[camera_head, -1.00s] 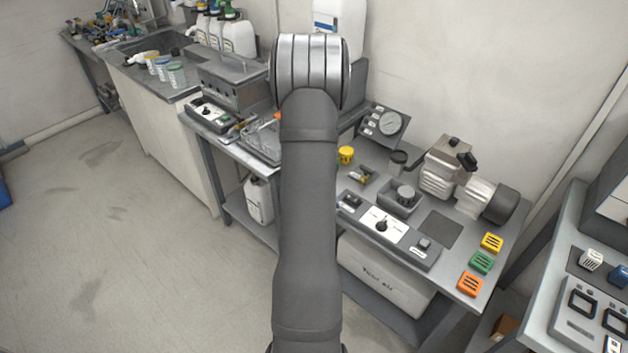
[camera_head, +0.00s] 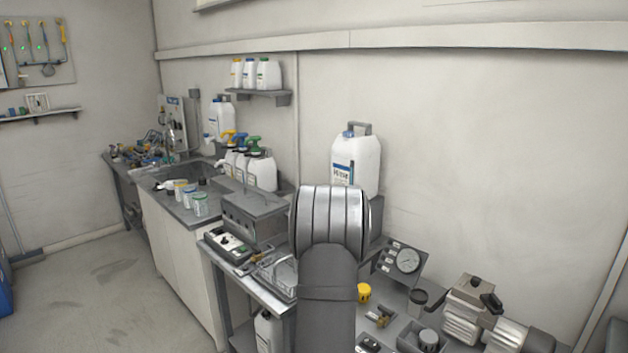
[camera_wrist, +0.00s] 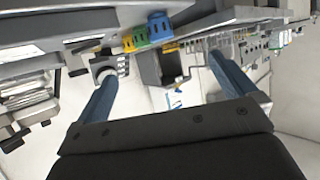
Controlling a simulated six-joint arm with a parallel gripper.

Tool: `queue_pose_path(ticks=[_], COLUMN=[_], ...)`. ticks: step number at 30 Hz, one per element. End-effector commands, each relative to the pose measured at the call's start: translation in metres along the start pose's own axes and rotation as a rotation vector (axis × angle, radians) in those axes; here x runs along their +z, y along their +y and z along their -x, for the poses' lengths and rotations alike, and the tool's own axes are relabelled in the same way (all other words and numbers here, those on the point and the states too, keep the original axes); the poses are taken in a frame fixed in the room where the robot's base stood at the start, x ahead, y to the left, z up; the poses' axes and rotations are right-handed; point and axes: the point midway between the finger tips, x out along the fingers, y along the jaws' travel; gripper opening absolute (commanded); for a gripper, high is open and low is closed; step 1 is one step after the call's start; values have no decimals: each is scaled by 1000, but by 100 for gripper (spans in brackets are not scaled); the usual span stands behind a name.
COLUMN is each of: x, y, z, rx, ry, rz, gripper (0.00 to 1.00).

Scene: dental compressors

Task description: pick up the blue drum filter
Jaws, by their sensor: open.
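In the wrist view, a ribbed blue piece (camera_wrist: 160,27) sits at the edge of a grey surface, beside a green piece (camera_wrist: 140,37) and a yellow-orange piece (camera_wrist: 127,43). I cannot tell whether this blue piece is the drum filter. My gripper (camera_wrist: 165,66) is open, its two fingers wide apart with nothing held between them. The blue piece lies beyond the fingertips, apart from them. In the head view my arm shows, but the gripper is hidden, and I cannot make out a blue drum filter there.
The bench holds a yellow cup (camera_head: 364,293), a gauge box (camera_head: 400,262) and a metal compressor (camera_head: 470,310). A white jug (camera_head: 355,165) stands behind my arm. Spray bottles (camera_head: 250,168) and cups (camera_head: 200,205) stand near the sink at left. The floor at left is clear.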

Motion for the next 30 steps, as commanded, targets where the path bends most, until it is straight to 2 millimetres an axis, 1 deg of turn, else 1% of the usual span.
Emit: queue_pose_path(ticks=[5, 9, 17, 19, 20, 23, 30], x=[0, 0, 0, 0, 0, -1, -11], y=[0, 0, 0, 0, -1, -3, -10], z=[0, 0, 0, -3, -6, -23, -80], rx=[0, 0, 0, -1, -2, -7, 0], ry=[0, 0, -1, -8, -15, -59, -266], rz=[0, 0, -1, -6, -12, -46, -189], gripper=[100, 72, 72, 72, 72, 72, 72])
